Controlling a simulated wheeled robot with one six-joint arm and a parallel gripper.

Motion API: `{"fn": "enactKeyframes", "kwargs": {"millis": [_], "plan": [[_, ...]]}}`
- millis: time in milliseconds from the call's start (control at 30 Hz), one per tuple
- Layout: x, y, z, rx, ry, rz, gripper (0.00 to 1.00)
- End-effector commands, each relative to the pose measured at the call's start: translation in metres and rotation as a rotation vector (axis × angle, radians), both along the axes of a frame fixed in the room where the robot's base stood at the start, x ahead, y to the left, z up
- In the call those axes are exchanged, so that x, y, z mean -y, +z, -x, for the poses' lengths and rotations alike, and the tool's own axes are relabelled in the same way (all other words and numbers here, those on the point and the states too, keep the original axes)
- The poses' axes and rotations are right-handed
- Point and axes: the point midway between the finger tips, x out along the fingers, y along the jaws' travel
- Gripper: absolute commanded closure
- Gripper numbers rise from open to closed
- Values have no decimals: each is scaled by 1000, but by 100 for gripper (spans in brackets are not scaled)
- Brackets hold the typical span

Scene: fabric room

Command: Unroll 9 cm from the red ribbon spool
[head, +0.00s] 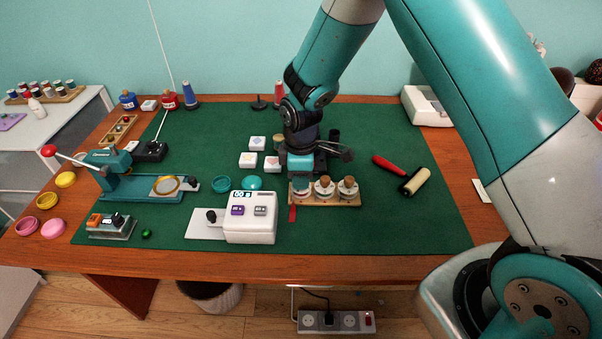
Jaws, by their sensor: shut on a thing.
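A wooden stand (340,202) on the green mat holds a row of spools. The middle spool (324,190) and the right spool (347,189) are whitish with brown knobs on top. The red ribbon spool (300,192) is at the left end, mostly hidden under my gripper. A short strip of red ribbon (292,213) comes out at the front left of the stand and lies on the mat. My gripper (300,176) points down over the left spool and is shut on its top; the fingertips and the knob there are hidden.
A white device (251,218) with a small display stands left of the stand. A red-handled roller (405,176) lies to the right. White patterned blocks (248,160) and teal round pieces (252,183) lie to the left. A teal press (140,187) stands further left. The front right of the mat is clear.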

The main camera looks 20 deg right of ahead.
Motion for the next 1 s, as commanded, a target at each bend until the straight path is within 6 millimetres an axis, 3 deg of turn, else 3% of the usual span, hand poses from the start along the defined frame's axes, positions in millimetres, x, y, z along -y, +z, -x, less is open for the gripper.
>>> {"fn": "enactKeyframes", "kwargs": {"millis": [1000], "plan": [[0, 0, 0, 0, 962, 1, 98]]}}
